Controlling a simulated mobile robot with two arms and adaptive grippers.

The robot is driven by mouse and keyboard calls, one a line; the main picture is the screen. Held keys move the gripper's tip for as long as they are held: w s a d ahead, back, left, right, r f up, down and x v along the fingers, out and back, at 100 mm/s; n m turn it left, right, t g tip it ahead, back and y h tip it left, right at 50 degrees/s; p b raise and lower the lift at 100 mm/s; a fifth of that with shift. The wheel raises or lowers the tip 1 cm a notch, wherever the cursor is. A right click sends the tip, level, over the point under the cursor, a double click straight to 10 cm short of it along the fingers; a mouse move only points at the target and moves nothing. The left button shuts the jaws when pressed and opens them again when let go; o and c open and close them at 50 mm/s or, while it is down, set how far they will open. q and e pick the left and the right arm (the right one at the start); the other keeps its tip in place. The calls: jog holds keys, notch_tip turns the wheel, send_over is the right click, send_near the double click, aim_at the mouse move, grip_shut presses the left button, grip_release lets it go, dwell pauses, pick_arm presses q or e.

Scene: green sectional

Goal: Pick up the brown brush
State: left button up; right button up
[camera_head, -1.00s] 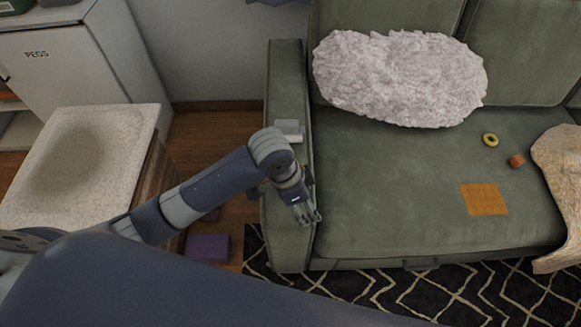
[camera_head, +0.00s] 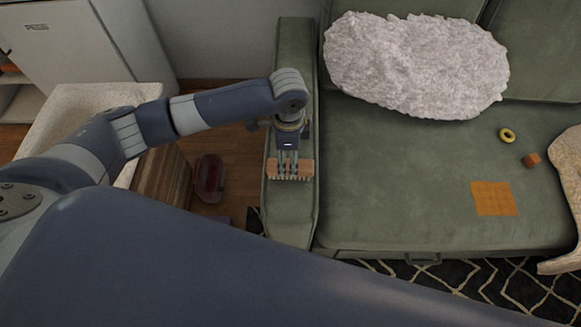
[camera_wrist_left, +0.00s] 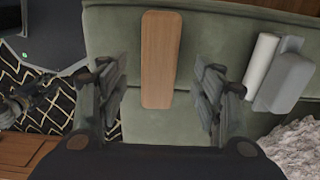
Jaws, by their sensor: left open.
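The brown brush (camera_head: 306,169) lies on the green armrest (camera_head: 290,220) of the sofa, its bristles showing along the near side. My left gripper (camera_head: 289,170) is over it, pointing down and hiding its middle. In the left wrist view the brush's smooth wooden back (camera_wrist_left: 160,60) shows between the two spread fingers (camera_wrist_left: 160,88), with room on both sides. The left gripper is open and empty. A dark jointed part (camera_wrist_left: 30,100) at the left of the wrist view looks like my right gripper; its fingers are unclear.
A fluffy pillow (camera_head: 415,65), a yellow ring (camera_head: 507,135), an orange block (camera_head: 532,160) and an orange cloth (camera_head: 494,198) are on the sofa. A dark red object (camera_head: 209,178) is on the floor.

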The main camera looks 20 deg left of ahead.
pick_arm(q)
jog(key=f, duration=0.5)
jog(key=shift+d+f, duration=0.15)
jog(key=shift+d, duration=0.1)
jog(key=c, duration=1.2)
